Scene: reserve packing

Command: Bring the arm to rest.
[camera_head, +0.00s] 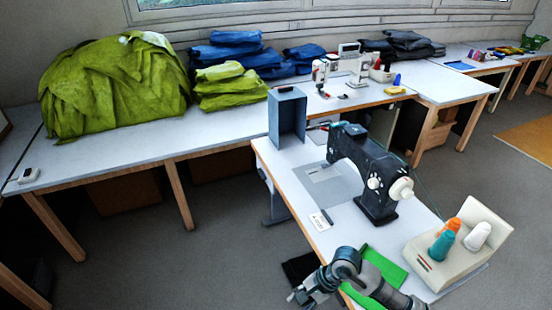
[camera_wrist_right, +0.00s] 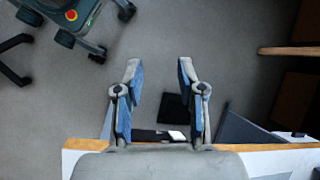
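My right arm comes in at the bottom of the head view, over the front edge of the sewing table. My right gripper (camera_head: 301,297) is beyond that edge, beside a green cloth (camera_head: 387,265) and a black piece (camera_head: 299,267). In the right wrist view, the right gripper (camera_wrist_right: 158,72) has its two fingers spread apart with nothing between their tips. Grey floor shows beyond them. My left gripper is not in view.
The sewing table (camera_head: 284,177) holds a black sewing machine (camera_head: 369,160), a grey-blue box (camera_head: 287,115) and a thread stand (camera_head: 428,265) with several cones. Green bags (camera_head: 112,90) lie on the long back table. Floor left of the sewing table is clear.

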